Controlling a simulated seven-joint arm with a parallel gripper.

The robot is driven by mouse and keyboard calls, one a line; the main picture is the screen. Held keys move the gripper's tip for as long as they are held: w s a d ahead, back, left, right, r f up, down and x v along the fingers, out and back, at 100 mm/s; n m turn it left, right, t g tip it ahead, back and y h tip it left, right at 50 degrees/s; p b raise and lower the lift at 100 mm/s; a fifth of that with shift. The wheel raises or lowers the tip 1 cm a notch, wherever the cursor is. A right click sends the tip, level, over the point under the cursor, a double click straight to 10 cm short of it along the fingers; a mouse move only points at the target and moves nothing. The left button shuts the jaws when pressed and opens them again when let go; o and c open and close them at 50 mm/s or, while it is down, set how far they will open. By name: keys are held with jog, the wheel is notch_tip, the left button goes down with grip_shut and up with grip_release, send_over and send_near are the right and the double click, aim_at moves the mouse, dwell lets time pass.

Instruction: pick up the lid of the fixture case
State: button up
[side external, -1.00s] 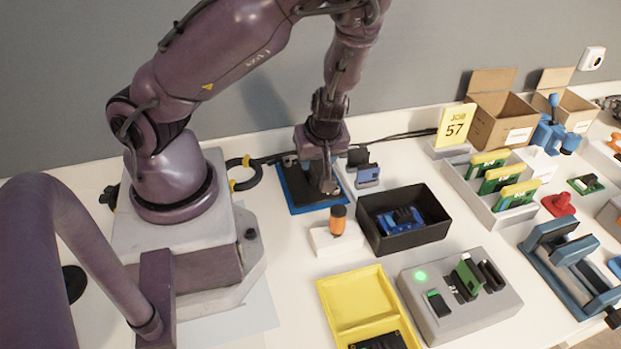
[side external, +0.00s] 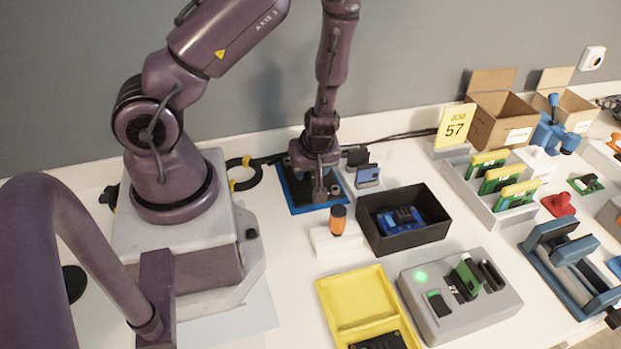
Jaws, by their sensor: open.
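A flat black plate (side external: 297,189) lies on a blue base (side external: 289,202) at the back of the table, in front of my arm. I cannot tell for sure whether this is the fixture case and its lid. My gripper (side external: 319,194) points down over the right part of the plate, beside a small silver round part (side external: 335,188). It is open; I cannot tell whether its fingertips touch anything. A yellow case (side external: 352,298) stands open at the front, its hollow panel laid back and a black insert (side external: 380,342) in its near half.
A small blue-grey block (side external: 367,176) is right beside the blue base. A grey station (side external: 455,312) with a green light is at front.

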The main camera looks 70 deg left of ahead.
jog(key=shift+f, duration=0.2)
jog(key=shift+a, duration=0.1)
grip_shut()
jog(key=shift+r, duration=0.2)
notch_tip(320, 180, up, 10)
jog(key=shift+f, duration=0.15)
dwell(0.7)
